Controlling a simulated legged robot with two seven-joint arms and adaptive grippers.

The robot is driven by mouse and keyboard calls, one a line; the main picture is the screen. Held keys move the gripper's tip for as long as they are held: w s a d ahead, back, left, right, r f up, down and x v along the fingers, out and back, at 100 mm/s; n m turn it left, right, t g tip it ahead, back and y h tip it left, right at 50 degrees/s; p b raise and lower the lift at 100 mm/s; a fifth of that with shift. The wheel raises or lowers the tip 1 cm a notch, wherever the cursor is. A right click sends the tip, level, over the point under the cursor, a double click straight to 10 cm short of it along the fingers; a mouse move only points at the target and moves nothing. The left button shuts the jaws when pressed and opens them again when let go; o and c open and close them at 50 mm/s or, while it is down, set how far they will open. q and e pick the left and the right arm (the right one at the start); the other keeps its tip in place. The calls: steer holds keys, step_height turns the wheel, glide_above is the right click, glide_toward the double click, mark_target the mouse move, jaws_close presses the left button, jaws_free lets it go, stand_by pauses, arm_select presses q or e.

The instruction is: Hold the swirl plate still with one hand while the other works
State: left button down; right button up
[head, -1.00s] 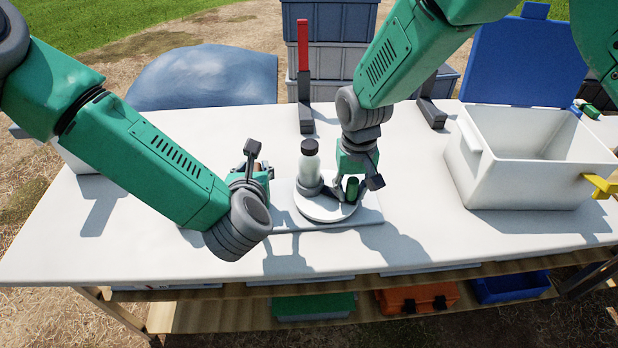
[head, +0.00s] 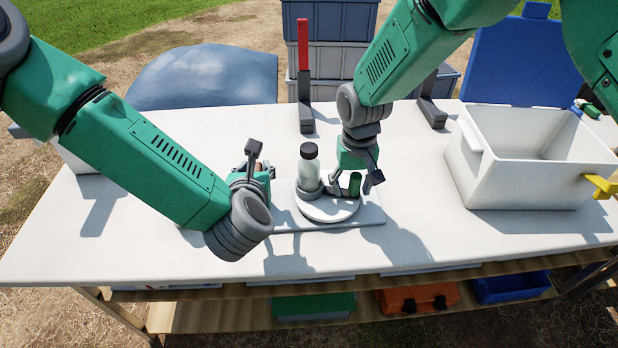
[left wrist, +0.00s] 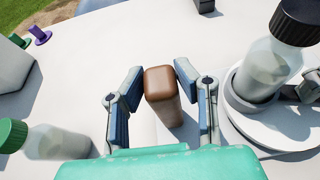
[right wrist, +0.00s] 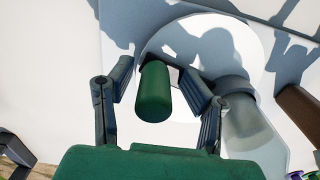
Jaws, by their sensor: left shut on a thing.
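The round white swirl plate (head: 328,210) sits on a pale flat base (head: 370,216) at mid-table. A clear bottle with a black cap (head: 309,166) stands upright in a grey ring holder on it. A green upright knob (head: 355,184) is at the plate's right side. My right gripper (right wrist: 160,78) is open, its fingers on either side of the green knob (right wrist: 153,95) with gaps showing. My left gripper (left wrist: 157,85) is shut on a brown post (left wrist: 162,100), left of the plate; in the head view the gripper partly hides the post.
A white cooler (head: 520,180) with a raised blue lid (head: 515,60) stands at the right. A black stand with a red top (head: 304,75) is behind the plate. A green-capped bottle (left wrist: 50,142) shows in the left wrist view. The front tabletop is clear.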

steer(key=shift+d, duration=0.1)
steer(key=shift+w+r, duration=0.1)
steer(key=shift+r, duration=0.45)
step_height(320, 180, up, 11)
steer(key=shift+f, duration=0.1)
arm_select(q)
steer(key=c, duration=1.1)
jaws_free()
steer(key=shift+c, duration=0.2)
